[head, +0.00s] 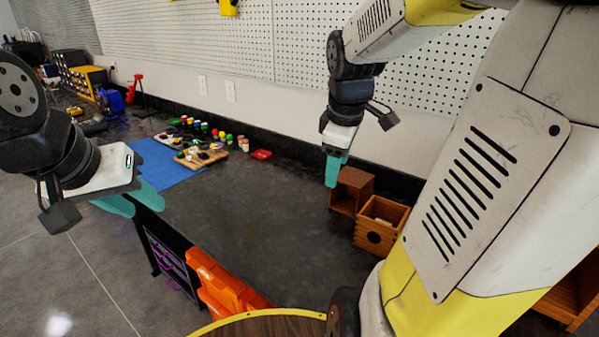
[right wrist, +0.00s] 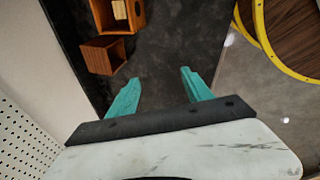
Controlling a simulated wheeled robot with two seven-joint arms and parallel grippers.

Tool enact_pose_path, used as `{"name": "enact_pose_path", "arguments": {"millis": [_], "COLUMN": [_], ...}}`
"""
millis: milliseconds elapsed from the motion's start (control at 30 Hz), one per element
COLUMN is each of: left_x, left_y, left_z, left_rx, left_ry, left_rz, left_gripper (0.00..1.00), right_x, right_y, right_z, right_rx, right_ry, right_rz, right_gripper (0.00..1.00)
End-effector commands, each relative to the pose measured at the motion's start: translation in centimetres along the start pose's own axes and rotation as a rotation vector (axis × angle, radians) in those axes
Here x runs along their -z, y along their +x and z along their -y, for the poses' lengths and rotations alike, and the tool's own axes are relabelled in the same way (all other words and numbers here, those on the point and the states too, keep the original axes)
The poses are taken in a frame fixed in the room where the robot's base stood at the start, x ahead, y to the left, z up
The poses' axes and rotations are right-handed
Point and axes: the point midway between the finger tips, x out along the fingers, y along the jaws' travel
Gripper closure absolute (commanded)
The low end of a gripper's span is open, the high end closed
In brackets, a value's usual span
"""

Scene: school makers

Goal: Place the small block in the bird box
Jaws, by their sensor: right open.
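The bird box (head: 368,236) is an open-topped wooden box with a dark round hole in its front, on the dark bench at right in the head view. In the right wrist view the same box (right wrist: 98,14) shows at the top, with a small pale block (right wrist: 119,9) inside its opening. My right gripper (head: 332,184) points down above the bench, left of the boxes and apart from them. Its teal fingers (right wrist: 161,77) are spread and empty. My left gripper (head: 145,208) is open and empty at the left, off the bench's front edge.
A brown open-fronted wooden box (head: 350,190) stands just behind the bird box; it is also in the right wrist view (right wrist: 103,56). A blue mat (head: 180,182), paint pots and a wooden board (head: 200,156) lie further left. Orange bins (head: 225,282) are below the front edge. The bench middle is clear.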

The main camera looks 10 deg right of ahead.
Motion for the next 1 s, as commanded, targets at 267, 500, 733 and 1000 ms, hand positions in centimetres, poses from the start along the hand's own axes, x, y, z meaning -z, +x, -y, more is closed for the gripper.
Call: {"name": "enact_pose_path", "arguments": {"millis": [267, 500, 733, 1000], "left_x": [0.0, 0.0, 0.0, 0.0], "left_y": [0.0, 0.0, 0.0, 0.0], "left_z": [0.0, 0.0, 0.0, 0.0], "left_rx": [0.0, 0.0, 0.0, 0.0], "left_ry": [0.0, 0.0, 0.0, 0.0], "left_rz": [0.0, 0.0, 0.0, 0.0], "left_gripper": [0.64, 0.64, 0.64, 0.64], "right_x": [1.5, 1.6, 1.6, 1.6], "right_y": [-5.4, -6.4, -6.5, -6.5], "right_z": [8.3, 11.2, 11.3, 11.3], "right_rx": [0.027, 0.112, 0.118, 0.117], "right_ry": [0.639, 0.883, 0.899, 0.897], "right_rz": [-0.253, -0.342, -0.345, -0.345], "right_gripper": [0.41, 0.41, 0.41, 0.53]}}
